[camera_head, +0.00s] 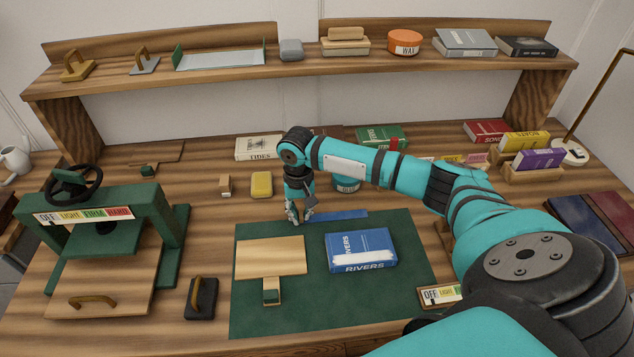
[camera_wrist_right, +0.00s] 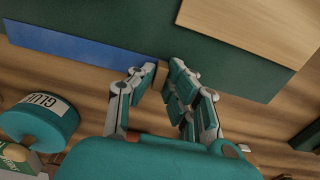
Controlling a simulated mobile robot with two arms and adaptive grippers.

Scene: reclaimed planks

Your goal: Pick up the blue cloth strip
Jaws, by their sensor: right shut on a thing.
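The blue cloth strip (camera_head: 340,216) lies flat along the back edge of the green mat (camera_head: 335,308), behind the blue RIVERS book. It also shows as a long blue band in the right wrist view (camera_wrist_right: 75,45). My right gripper (camera_head: 299,219) points down at the strip's left end in the head view. In the wrist view its fingertips (camera_wrist_right: 162,72) are close together around that end, with the rest of the strip reaching off to the left. The right gripper is shut on the strip's end. My left gripper is not in view.
On the mat are the RIVERS book (camera_head: 361,250) and a pale board (camera_head: 270,258). A teal GLUE pot (camera_wrist_right: 40,125) stands near the strip. A yellow block (camera_head: 262,184) is left of the gripper. A green press (camera_head: 105,235) stands at left, a shelf (camera_head: 300,76) behind.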

